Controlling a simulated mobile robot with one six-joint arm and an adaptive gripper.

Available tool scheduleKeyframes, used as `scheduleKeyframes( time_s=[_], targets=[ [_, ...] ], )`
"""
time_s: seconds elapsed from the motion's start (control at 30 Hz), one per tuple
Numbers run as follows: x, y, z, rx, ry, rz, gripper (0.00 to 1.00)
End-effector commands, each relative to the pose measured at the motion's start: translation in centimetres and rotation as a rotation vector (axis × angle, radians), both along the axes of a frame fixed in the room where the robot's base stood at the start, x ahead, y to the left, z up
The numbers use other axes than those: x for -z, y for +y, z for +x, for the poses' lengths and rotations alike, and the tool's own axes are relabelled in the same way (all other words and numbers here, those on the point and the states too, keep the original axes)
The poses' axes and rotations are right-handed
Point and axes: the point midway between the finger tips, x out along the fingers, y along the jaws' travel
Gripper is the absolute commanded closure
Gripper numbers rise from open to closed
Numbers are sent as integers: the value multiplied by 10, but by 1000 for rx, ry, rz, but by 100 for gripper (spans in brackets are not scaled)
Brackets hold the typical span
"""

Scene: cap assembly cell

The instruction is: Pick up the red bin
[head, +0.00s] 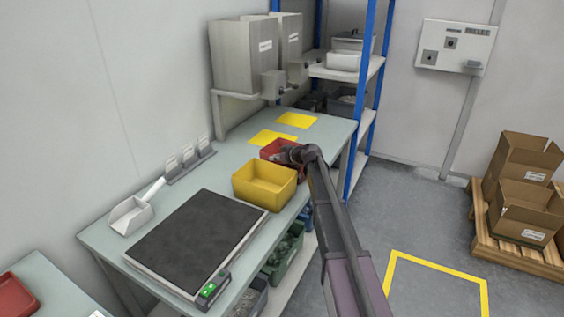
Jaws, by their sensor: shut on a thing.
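The red bin (270,150) stands on the grey-green bench (225,163), just behind an empty yellow bin (264,195). The yellow bin hides part of its near side. My arm reaches in from the lower right, and my gripper (292,157) is at the right side of the red bin, shut on it. The fingers are small and partly hidden by my wrist. I cannot tell whether the red bin touches the bench or is slightly raised.
Yellow marks (297,119) lie behind the red bin, below grey dispensers (244,62). A dark scale (197,240) and a scoop (130,215) are at the front left. A blue-post shelf (352,185) stands behind right. Another red bin (14,297) sits at the lower left.

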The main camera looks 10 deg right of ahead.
Motion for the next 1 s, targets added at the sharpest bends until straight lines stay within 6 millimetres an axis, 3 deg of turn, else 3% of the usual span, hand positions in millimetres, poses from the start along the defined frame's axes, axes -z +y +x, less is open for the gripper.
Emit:
scheduleKeyframes(
  time_s=[0.47, 1.0],
  targets=[
    [-16, 0, 0, 0, -1, -1, 100],
    [-70, 0, 0, 0, -1, -1, 100]
  ],
)
